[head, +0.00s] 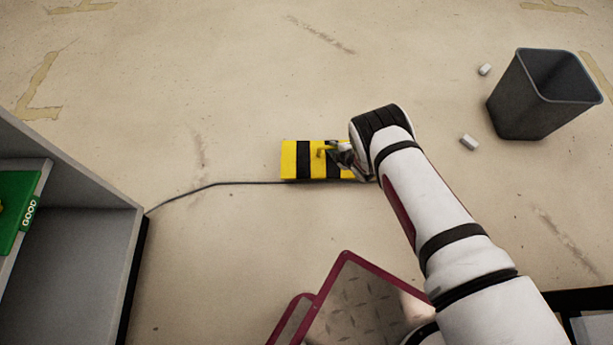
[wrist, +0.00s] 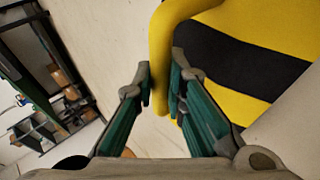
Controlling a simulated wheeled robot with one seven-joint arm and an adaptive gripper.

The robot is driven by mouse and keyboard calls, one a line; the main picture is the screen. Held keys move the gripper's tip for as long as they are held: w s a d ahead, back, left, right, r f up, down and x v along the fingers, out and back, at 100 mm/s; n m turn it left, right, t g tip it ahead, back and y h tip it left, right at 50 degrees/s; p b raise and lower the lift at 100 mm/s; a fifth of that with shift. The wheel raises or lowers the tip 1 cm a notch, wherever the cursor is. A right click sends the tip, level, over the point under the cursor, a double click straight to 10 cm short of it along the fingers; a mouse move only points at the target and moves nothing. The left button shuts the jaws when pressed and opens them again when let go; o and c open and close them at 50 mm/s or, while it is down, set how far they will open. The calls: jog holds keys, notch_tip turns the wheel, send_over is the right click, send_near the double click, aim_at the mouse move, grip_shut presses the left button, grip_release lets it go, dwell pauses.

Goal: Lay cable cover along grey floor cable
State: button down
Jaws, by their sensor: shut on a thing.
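The cable cover (head: 302,160) is a yellow block with black stripes, seen from above in the head view. It lies at or just over the floor along the far side of the grey cable (head: 232,184); I cannot tell whether it touches the floor. My gripper (head: 334,152) is at its right half, shut on a raised yellow part of it. In the wrist view the fingers (wrist: 163,88) are close around that yellow part, and the striped cover (wrist: 250,45) fills the upper right. The cable runs left from the cover; its right part is hidden behind the cover and my arm.
A dark waste bin (head: 535,110) stands at the upper right, with two small white pieces (head: 469,142) on the floor beside it. The floor beyond the cover is clear.

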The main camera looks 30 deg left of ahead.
jog(key=b, duration=0.2)
send_over(304, 169)
jog(key=s+d, duration=0.1)
jog(key=d, duration=0.1)
jog(key=shift+d+f, duration=0.2)
jog(key=shift+f, duration=0.3)
jog(key=f+b, duration=0.2)
jog(key=shift+s+a+f, duration=0.1)
jog(key=shift+s+f, duration=0.2)
jog(key=shift+s, duration=0.1)
jog(key=shift+f+b, duration=0.3)
jog(key=shift+f, duration=0.15)
jog(key=shift+f, duration=0.1)
jog(key=c, duration=1.6)
grip_release()
jog(key=shift+c, duration=0.2)
jog(key=p+v, duration=0.5)
jog(key=v, duration=0.7)
jog(key=shift+p, duration=0.4)
